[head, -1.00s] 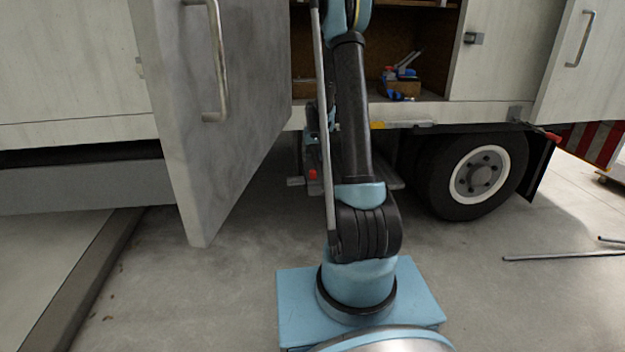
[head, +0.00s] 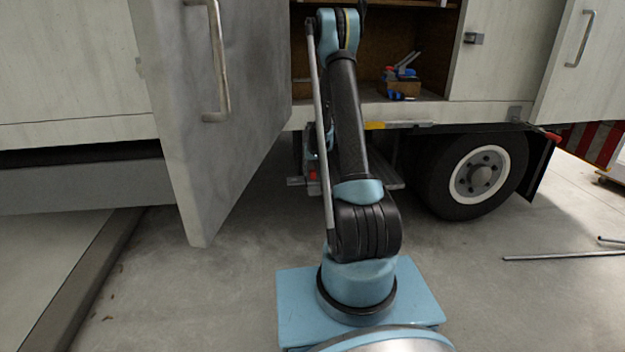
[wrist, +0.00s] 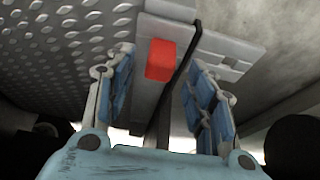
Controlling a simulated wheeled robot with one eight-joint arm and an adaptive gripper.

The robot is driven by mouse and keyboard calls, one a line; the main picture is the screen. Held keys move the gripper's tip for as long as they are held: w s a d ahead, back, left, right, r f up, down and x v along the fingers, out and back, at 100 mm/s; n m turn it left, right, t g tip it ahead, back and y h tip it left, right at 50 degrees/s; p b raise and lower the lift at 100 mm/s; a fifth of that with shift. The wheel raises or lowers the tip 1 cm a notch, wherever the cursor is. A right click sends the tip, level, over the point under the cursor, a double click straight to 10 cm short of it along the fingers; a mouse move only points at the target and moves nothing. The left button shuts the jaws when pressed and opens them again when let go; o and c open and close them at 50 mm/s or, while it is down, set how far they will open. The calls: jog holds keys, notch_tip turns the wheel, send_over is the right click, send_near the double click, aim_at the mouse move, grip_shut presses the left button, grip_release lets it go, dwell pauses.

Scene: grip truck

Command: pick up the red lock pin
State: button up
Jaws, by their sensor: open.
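The red lock pin (wrist: 160,60) shows in the wrist view as a small red block on a grey metal bracket (wrist: 218,50). In the head view it is a small red spot (head: 313,175) under the truck body, left of my arm. My gripper (wrist: 160,82) is open in the wrist view, with its blue-padded fingers on either side of the line to the pin. The pin shows between and beyond the fingertips, and nothing is between the pads. A dark rod or cable runs just right of the pin. My arm hides most of the gripper in the head view.
An open grey truck door (head: 215,120) stands left of my arm. A truck wheel (head: 478,175) is to the right. An open compartment above holds a box with blue and red tools (head: 402,84). Metal bars (head: 560,256) lie on the floor at right.

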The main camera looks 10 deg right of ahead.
jog(key=shift+x, duration=1.4)
jog(key=shift+c, duration=0.2)
jog(key=c, duration=1.1)
jog(key=shift+c, duration=0.2)
jog(key=shift+r, duration=0.7)
jog(key=v, duration=0.2)
jog(key=w+v, duration=0.1)
jog(key=v, duration=0.2)
jog(key=shift+s+r, duration=0.1)
jog(key=shift+r, duration=0.45)
jog(key=s, duration=1.7)
jog(key=shift+r, duration=2.7)
